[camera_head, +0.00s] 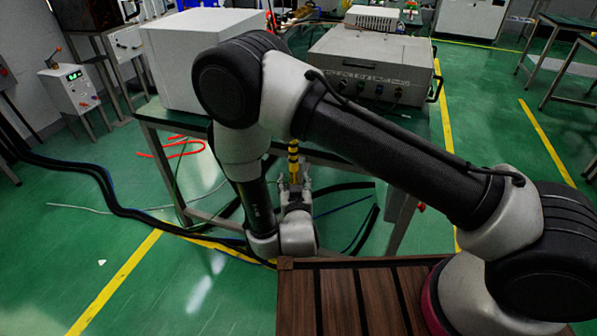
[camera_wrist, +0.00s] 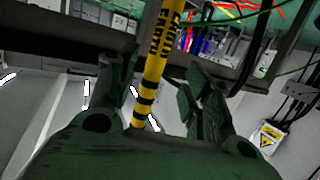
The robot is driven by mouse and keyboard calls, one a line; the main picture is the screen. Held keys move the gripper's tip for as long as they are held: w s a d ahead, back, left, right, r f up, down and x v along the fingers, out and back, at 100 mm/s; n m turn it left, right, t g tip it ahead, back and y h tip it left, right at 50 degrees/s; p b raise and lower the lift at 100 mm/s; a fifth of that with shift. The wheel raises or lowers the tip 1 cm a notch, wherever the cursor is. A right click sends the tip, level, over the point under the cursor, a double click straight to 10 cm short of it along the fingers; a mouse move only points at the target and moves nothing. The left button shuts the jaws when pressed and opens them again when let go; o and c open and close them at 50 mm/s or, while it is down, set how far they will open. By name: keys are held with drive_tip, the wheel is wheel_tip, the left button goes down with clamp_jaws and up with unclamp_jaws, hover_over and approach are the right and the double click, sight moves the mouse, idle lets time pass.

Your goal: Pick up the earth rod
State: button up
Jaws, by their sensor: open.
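The earth rod (camera_head: 293,158) is yellow with black bands and stands upright in front of the table's near edge in the head view. In the wrist view the rod (camera_wrist: 155,70) carries black lettering and runs slightly tilted between the fingers. My gripper (camera_head: 293,182) is open at the rod's lower visible part. In the wrist view my gripper (camera_wrist: 157,88) has one finger on each side of the rod, with a gap visible on the right side. The rod's lower end is hidden behind the gripper body, and its upper part is hidden by my arm in the head view.
A green-topped table (camera_head: 408,118) holds a white box (camera_head: 185,60) and a grey instrument case (camera_head: 370,65). Black cables (camera_head: 100,180) and a red cable (camera_head: 170,148) lie on the green floor. A table leg (camera_head: 402,222) stands right of my gripper.

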sight(294, 154)
drive_tip(key=w+r+t, duration=0.1)
drive_tip(key=w+r, duration=0.1)
drive_tip(key=r, duration=0.1)
drive_tip(key=w+r+t, duration=0.1)
drive_tip(key=r, duration=0.1)
drive_tip(key=shift+w+r+t, duration=0.15)
drive_tip(key=shift+r+t, duration=0.05)
drive_tip(key=shift+t, duration=0.1)
drive_tip(key=w, duration=0.5)
drive_tip(key=shift+a+r, duration=0.1)
clamp_jaws()
